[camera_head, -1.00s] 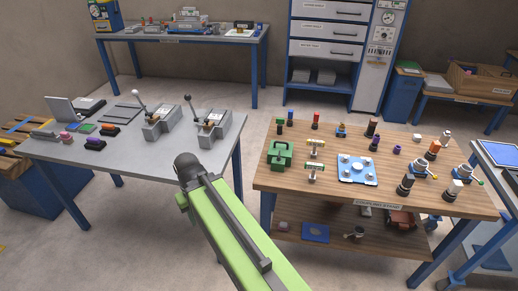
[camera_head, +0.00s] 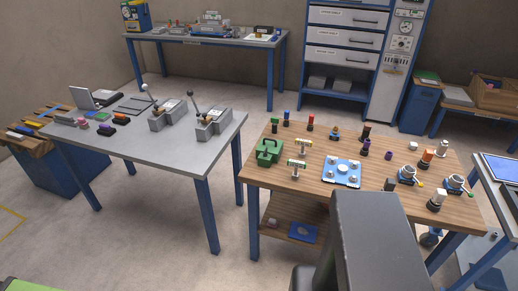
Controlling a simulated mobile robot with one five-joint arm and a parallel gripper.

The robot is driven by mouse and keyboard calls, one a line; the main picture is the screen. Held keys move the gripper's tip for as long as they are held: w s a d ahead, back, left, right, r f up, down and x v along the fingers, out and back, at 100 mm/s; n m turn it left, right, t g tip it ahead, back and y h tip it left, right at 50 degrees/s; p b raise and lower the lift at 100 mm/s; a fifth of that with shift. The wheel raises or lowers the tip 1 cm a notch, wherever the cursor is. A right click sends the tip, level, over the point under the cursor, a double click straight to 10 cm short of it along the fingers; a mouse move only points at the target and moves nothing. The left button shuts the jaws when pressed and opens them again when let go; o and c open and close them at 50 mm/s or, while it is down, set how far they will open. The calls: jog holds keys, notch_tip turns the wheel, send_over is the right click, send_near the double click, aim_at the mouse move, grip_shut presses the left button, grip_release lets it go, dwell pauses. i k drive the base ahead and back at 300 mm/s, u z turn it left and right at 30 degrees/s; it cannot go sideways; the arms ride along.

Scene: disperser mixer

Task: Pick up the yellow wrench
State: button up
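I cannot make out a yellow wrench for certain. Small yellow pieces (camera_head: 40,121) show among blue and dark items on the wooden-topped blue stand at the far left, too small to identify. My gripper is not in view. A dark grey part of my own arm fills the lower middle right, and a green part of me shows at the bottom left corner. They hide part of the wooden bench's front and lower shelf.
A grey-topped table (camera_head: 165,150) holds two lever devices (camera_head: 213,122) and small coloured items. A wooden bench (camera_head: 275,180) holds a green box (camera_head: 269,151), a blue plate (camera_head: 342,173) and several fittings. Clear floor (camera_head: 150,240) lies in front. Drawers (camera_head: 343,40) stand behind.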

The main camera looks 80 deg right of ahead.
aim_at(303, 144)
jog(key=u, duration=0.15)
jog(key=k, duration=2.1)
jog(key=z, duration=1.2)
jog(key=i, duration=1.6)
jog(key=u, duration=0.05)
